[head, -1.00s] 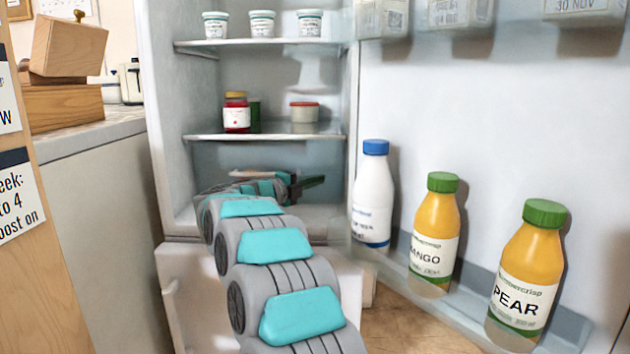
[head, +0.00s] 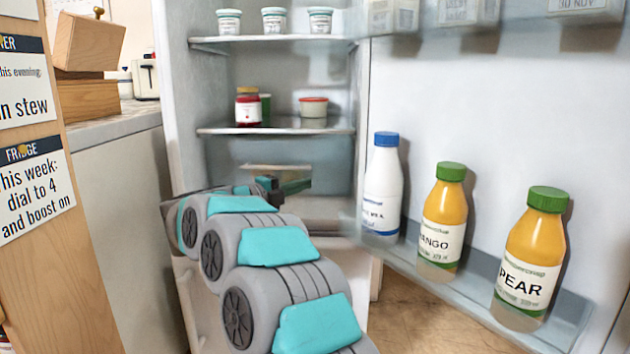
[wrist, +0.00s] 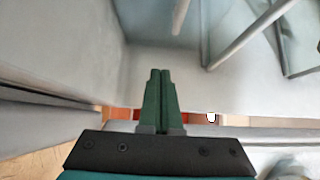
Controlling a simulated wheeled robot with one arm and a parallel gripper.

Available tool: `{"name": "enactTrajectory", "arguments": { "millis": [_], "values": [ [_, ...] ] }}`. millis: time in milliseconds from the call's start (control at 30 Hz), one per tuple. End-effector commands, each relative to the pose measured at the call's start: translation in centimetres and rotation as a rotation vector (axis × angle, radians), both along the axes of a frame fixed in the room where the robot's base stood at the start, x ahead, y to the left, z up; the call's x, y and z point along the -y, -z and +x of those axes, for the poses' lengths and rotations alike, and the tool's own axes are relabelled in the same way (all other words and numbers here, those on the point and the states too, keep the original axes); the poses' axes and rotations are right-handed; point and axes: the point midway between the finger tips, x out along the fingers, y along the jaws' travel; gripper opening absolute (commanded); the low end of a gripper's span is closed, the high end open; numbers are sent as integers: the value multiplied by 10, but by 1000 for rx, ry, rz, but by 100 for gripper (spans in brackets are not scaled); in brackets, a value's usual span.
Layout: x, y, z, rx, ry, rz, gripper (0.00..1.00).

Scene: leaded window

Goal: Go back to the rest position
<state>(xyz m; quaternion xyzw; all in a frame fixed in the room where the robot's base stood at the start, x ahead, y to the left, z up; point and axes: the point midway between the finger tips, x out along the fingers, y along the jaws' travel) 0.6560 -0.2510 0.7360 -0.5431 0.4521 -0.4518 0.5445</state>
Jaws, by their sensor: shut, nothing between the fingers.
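My gripper (head: 295,186) is at the far end of my grey and teal arm, at the lower part of the open fridge (head: 180,100), below its shelves. In the wrist view the two green fingers of my gripper (wrist: 160,74) lie side by side, shut and empty. Pale fridge walls and shelf edges surround them in that view. My arm hides part of the fridge's lower front.
The open door's rack holds a white bottle (head: 382,195), a mango bottle (head: 443,222) and a pear bottle (head: 528,262). Fridge shelves hold tubs (head: 274,20) and a red jar (head: 248,108). A counter (head: 110,128) and a notice board (head: 40,245) stand left.

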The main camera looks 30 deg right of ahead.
Motion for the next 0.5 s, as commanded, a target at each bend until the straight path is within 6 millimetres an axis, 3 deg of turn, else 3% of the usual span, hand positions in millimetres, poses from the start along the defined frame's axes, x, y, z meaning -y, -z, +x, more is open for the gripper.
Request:
{"name": "enactTrajectory", "arguments": {
  "millis": [133,367,500],
  "values": [
    [-14,0,-2,-1,-1,0,0],
    [-18,0,-4,-1,-1,0,0],
    [-23,-12,7,-5,-67,-10,0]
  ]
}}
